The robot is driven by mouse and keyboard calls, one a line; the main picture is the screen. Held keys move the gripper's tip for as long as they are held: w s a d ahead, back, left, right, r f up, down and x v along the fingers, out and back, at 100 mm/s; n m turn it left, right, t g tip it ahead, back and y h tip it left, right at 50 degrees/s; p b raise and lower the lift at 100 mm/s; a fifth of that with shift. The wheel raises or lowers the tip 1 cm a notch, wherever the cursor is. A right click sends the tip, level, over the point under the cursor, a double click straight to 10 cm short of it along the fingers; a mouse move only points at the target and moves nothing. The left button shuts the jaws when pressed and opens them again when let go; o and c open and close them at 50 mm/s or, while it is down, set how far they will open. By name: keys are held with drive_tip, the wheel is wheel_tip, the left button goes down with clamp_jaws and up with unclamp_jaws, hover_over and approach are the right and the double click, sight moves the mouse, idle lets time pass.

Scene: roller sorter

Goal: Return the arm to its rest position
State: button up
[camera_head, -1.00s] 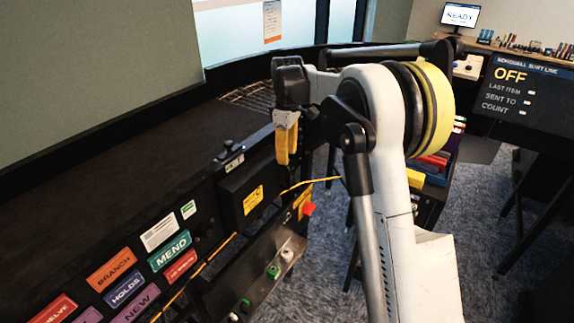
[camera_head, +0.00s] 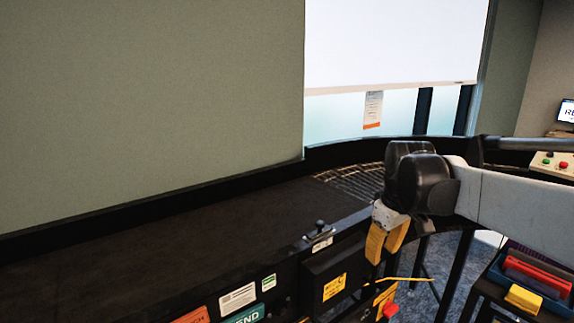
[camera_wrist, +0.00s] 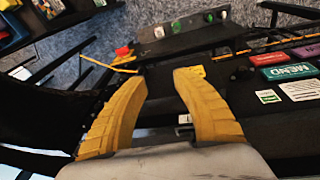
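My gripper (camera_head: 386,240) has yellow fingers and hangs pointing down beside the front edge of the dark conveyor (camera_head: 190,228) in the head view. My white arm reaches in from the right. In the wrist view my gripper (camera_wrist: 160,75) has its two fingers apart, with nothing between them. It is empty and apart from the sorter's front panel.
A red button (camera_head: 391,309) sits on the sorter's front, near a yellow cable (camera_head: 405,279). Coloured labels such as MEND (camera_head: 243,315) line the panel. A bin of red, blue and yellow items (camera_head: 525,299) stands at lower right. The conveyor surface is bare.

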drive_tip(key=s+a+f+m+t+b, duration=0.1)
drive_tip(key=s+a+f+m+t, duration=0.1)
drive_tip(key=s, duration=0.8)
drive_tip(key=s+a+f+m+t, duration=0.1)
drive_tip(key=s+f+m, duration=0.3)
drive_tip(key=s, duration=0.7)
drive_tip(key=shift+s+a+f+t+b, duration=0.2)
drive_tip(key=shift+a+f+t+b, duration=0.2)
drive_tip(key=shift+f+t, duration=0.3)
